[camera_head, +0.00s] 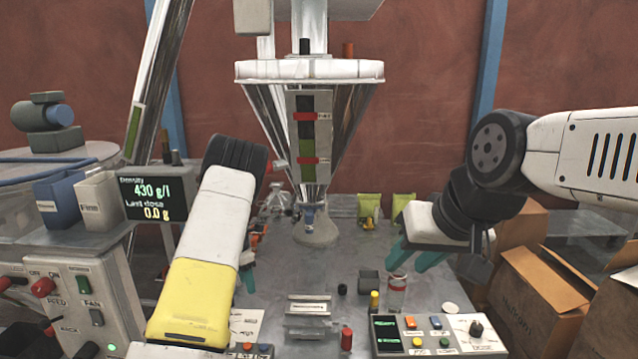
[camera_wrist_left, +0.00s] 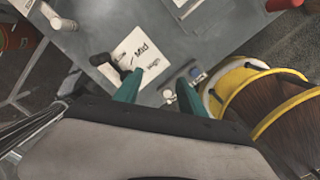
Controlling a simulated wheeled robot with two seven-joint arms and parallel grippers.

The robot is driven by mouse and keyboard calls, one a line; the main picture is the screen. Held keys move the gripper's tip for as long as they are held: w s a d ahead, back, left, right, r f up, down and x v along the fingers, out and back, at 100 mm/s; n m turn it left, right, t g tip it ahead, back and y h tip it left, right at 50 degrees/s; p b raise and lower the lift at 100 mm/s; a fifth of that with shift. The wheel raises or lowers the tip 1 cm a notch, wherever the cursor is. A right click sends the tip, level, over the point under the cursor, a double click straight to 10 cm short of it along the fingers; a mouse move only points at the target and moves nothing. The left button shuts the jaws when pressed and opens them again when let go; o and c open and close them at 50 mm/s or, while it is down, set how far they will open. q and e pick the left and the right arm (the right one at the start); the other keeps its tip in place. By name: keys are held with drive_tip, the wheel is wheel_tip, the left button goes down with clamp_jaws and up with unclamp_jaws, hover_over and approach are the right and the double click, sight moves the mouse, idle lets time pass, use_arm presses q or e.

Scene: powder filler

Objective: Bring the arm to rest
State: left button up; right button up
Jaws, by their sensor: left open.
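My left arm, with white and yellow covers, comes in from the left in the head view. Its left gripper (camera_head: 246,279) is mostly hidden behind the forearm, with only a teal finger showing. In the left wrist view the left gripper (camera_wrist_left: 157,92) has its two teal fingers apart with nothing between them. Below them is a white printed card (camera_wrist_left: 137,57) on the grey table. My right gripper (camera_head: 410,262) has its teal fingers apart, pointing down and left, above a small clear jar (camera_head: 397,291) with a reddish top. I see nothing held in it.
A switch panel (camera_head: 437,335) and a metal block (camera_head: 308,312) are in front. A control cabinet (camera_head: 70,300) stands left, cardboard boxes (camera_head: 540,293) right.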

use_arm(q)
drive_tip(key=s+d+r+m+t+h, duration=0.15)
drive_tip(key=s+r+m, duration=0.3)
drive_tip(key=r, duration=0.45)
drive_tip(key=s+d+r+m, duration=0.25)
drive_tip(key=s+r, duration=0.25)
drive_tip(key=r, duration=0.3)
drive_tip(key=s+d+r+m+t+h, duration=0.1)
drive_tip(key=s+r+m, duration=0.3)
drive_tip(key=r, duration=0.5)
drive_tip(key=s+d+r+m+t, duration=0.1)
drive_tip(key=s+r+m, duration=0.1)
drive_tip(key=s+m, duration=0.2)
drive_tip(key=s+d+r+m+t, duration=0.1)
drive_tip(key=s+r+m, duration=0.2)
drive_tip(key=s, duration=0.8)
drive_tip(key=s+d+r+m+t+y, duration=0.1)
drive_tip(key=s+r+m, duration=0.1)
drive_tip(key=s+m, duration=0.5)
drive_tip(key=shift+s+d+r, duration=0.25)
drive_tip(key=shift+s+r, duration=0.1)
drive_tip(key=shift+s, duration=0.2)
